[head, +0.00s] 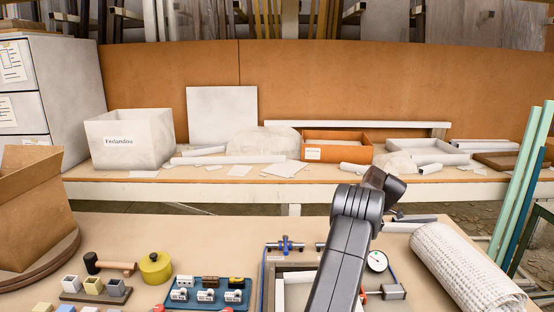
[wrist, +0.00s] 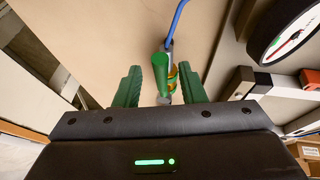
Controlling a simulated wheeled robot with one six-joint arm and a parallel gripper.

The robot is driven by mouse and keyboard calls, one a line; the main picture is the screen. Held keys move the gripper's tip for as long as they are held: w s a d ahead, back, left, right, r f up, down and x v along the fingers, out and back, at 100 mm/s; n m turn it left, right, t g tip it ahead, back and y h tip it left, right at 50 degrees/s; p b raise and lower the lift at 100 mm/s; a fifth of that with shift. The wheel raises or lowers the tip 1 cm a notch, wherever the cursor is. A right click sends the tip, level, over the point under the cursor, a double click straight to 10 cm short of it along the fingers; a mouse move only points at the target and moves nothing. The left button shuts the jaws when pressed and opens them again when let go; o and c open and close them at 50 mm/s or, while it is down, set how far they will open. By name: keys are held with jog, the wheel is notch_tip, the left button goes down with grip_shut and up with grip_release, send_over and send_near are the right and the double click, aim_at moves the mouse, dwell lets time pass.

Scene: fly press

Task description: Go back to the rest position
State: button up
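In the wrist view my gripper (wrist: 158,78) has its two green fingers spread apart. A small valve-like fitting with a green handle (wrist: 159,64) and a yellow-orange part shows between and beyond the fingers. I see gaps on both sides of it, and the fingers do not close on it. A blue hose (wrist: 177,22) runs up from it. In the head view my arm reaches forward over the right of the front table, and my gripper is hidden there.
Green rods (head: 520,180) stand at the right.

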jog(key=shift+s+f+b, duration=0.15)
jog(key=shift+f+b, duration=0.1)
jog(key=shift+b, duration=0.15)
jog(key=shift+s+r+m+t+b, duration=0.15)
jog(key=shift+s+m+t+b, duration=0.25)
jog(key=shift+m, duration=0.4)
jog(key=shift+r, duration=0.15)
